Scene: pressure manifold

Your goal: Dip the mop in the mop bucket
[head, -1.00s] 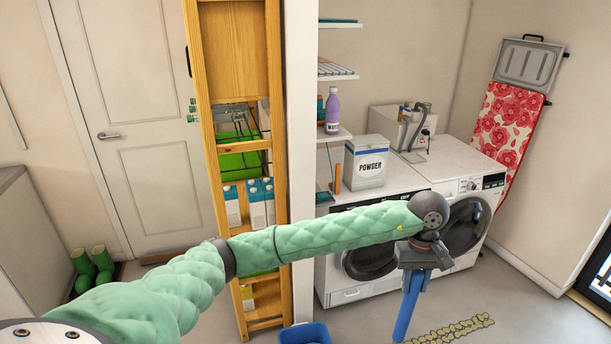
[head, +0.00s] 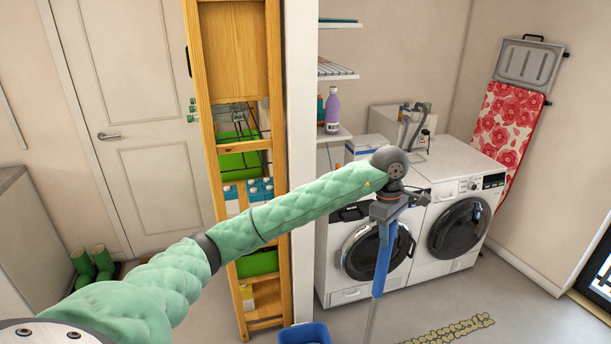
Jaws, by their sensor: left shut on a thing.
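My left gripper (head: 386,212) is shut on the blue handle of the mop (head: 382,258), in front of the washing machines. Below the blue grip, a thin grey shaft runs down and out of the bottom of the view. The mop's head is out of view. The blue mop bucket (head: 303,334) stands on the floor at the bottom edge, to the left of the mop shaft. Only its upper part shows. My right gripper is not in view.
Two white front-loading machines (head: 350,290) stand behind the mop. A tall wooden shelf (head: 276,200) stands left of a white wall edge. A beige patterned mat (head: 450,329) lies on the floor at the right. Green boots (head: 103,260) stand at the left.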

